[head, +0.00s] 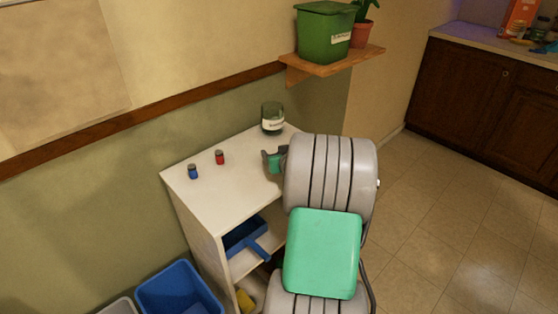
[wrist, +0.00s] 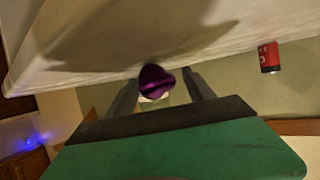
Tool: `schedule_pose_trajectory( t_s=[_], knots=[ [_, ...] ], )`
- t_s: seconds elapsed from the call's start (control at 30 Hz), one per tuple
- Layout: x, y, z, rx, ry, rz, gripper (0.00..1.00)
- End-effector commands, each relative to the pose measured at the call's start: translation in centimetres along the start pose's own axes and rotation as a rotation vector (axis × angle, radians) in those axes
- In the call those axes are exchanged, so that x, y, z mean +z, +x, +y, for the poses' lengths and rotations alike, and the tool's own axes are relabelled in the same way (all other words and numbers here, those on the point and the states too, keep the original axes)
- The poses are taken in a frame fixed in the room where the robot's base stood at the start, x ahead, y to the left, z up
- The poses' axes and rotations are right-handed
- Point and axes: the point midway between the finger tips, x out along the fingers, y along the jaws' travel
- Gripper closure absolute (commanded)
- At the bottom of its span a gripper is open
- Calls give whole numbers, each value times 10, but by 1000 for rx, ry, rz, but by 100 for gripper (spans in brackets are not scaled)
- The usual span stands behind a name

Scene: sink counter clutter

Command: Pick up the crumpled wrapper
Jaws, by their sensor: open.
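A shiny purple lump, which looks like the crumpled wrapper (wrist: 156,83), shows in the wrist view between the two fingers of my gripper (wrist: 160,79). The fingers stand apart on either side of it, with visible gaps. I cannot tell how far beyond the fingertips it is. In the head view my gripper (head: 268,161) is low over the right part of the white shelf top (head: 232,182), partly hidden by my arm. The wrapper does not show in the head view; my arm or gripper may hide it.
A glass jar (head: 272,119) with a white label stands at the back of the shelf top. A red can-like item (head: 220,157) and a blue one (head: 193,172) stand at the left. A wall shelf (head: 335,64) holds a green bin (head: 323,33). The shelf top's middle is clear.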

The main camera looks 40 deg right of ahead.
Motion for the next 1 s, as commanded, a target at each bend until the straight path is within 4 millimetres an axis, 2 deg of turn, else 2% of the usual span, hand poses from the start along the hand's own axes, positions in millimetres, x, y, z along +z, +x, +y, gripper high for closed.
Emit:
schedule_pose_trajectory(
  t_s=[0.1, 0.83, 1.0],
  knots=[
    [0, 0, 0, 0, 0, 0, 39],
    [0, -1, 0, -1, 0, -1, 99],
    [0, -1, 0, -1, 0, -1, 100]
  ],
)
